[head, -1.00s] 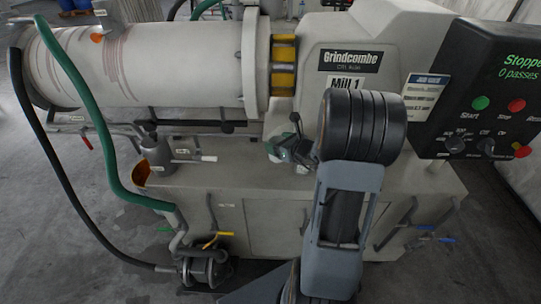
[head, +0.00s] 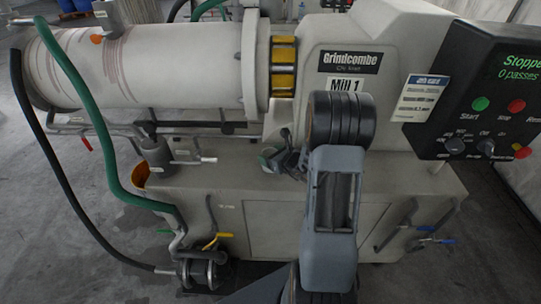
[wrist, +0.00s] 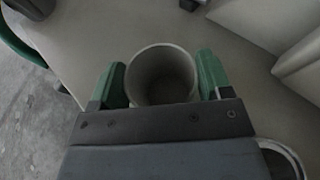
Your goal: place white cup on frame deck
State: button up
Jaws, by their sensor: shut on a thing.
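The white cup (wrist: 162,78) looks pale grey in the wrist view, where I look into its open, empty-looking mouth. My gripper (wrist: 163,80) has its green fingers on either side of the cup, shut on it. In the head view my gripper (head: 272,158) is small and partly hidden behind my arm, and I cannot make out the cup there. The frame deck (head: 235,185) is the flat beige top of the mill's base. It lies below the cup in the wrist view (wrist: 95,30); I cannot tell whether the cup touches it.
A grey pot-like fitting (head: 154,152) and an orange-lined spout (head: 141,175) are at the deck's left. The mill barrel (head: 150,65) runs behind. The control box (head: 485,95) is at right. A round rim (wrist: 284,157) shows at lower right in the wrist view.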

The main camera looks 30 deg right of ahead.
jog(key=shift+f, duration=0.1)
jog(key=shift+f+b, duration=0.1)
jog(key=shift+b, duration=0.2)
jog(key=o, duration=0.9)
